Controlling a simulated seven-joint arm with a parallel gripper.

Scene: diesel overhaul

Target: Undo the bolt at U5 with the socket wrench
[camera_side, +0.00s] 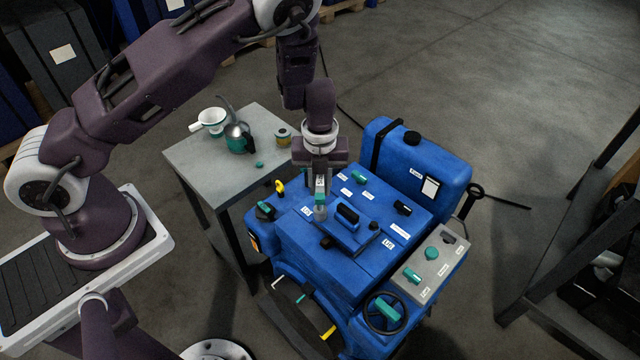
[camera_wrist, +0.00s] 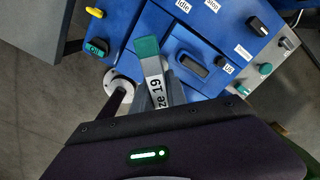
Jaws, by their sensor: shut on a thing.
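My gripper (camera_side: 321,178) points down over the near left part of the blue engine and is shut on the socket wrench (camera_side: 320,198). The wrench has a teal part and a grey lower end, and it hangs about upright. In the wrist view the wrench (camera_wrist: 154,80) shows a teal end and a label ending in "ze 19". Its lower end is at or just above the engine cover (camera_side: 335,238); I cannot tell whether it touches. A small white label (camera_side: 305,211) beside it is too small to read surely. Any bolt under the wrench is hidden.
A black handle (camera_side: 347,213) stands on the cover close right of the wrench. Several knobs and a grey control panel (camera_side: 437,262) lie farther right.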

